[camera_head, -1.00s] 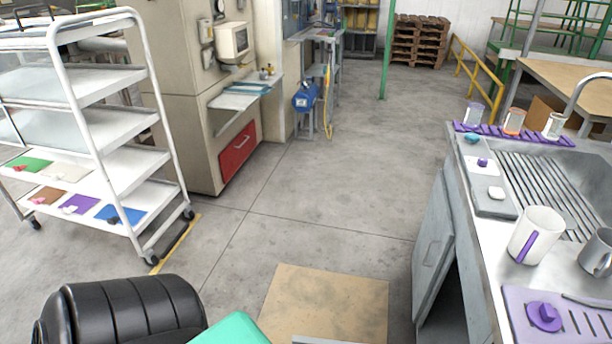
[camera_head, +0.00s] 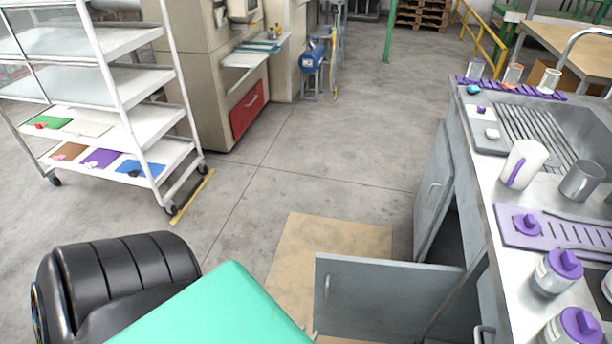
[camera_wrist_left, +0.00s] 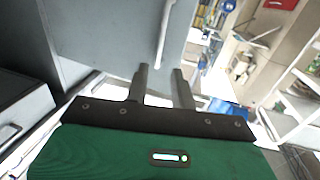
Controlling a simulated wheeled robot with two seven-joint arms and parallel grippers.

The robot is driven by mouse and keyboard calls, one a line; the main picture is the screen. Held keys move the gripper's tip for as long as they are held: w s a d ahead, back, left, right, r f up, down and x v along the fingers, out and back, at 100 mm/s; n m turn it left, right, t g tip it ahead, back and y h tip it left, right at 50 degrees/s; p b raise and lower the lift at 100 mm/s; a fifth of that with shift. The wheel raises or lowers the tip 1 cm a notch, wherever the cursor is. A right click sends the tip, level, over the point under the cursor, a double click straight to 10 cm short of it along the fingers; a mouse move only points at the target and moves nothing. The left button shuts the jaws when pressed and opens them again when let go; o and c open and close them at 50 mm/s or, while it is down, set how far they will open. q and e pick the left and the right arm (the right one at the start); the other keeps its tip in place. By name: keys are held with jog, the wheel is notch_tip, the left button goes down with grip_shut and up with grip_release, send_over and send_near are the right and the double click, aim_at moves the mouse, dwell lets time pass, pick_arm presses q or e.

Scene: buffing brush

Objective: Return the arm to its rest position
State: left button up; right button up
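My left gripper (camera_wrist_left: 160,69) shows in the left wrist view with its two dark fingers apart and nothing between them. A grey cabinet door (camera_wrist_left: 95,35) with a pale bar handle (camera_wrist_left: 165,38) is just beyond the fingers. I cannot tell from this view how close the fingers are to the handle. In the head view, my green and black left arm fills the lower left, and the fingers are not clearly visible. The open grey cabinet door (camera_head: 385,297) stands right of the arm. My right gripper is in neither view.
A second cabinet door (camera_head: 434,195) hangs open below. A white shelf cart (camera_head: 120,135) stands left. The middle floor is clear.

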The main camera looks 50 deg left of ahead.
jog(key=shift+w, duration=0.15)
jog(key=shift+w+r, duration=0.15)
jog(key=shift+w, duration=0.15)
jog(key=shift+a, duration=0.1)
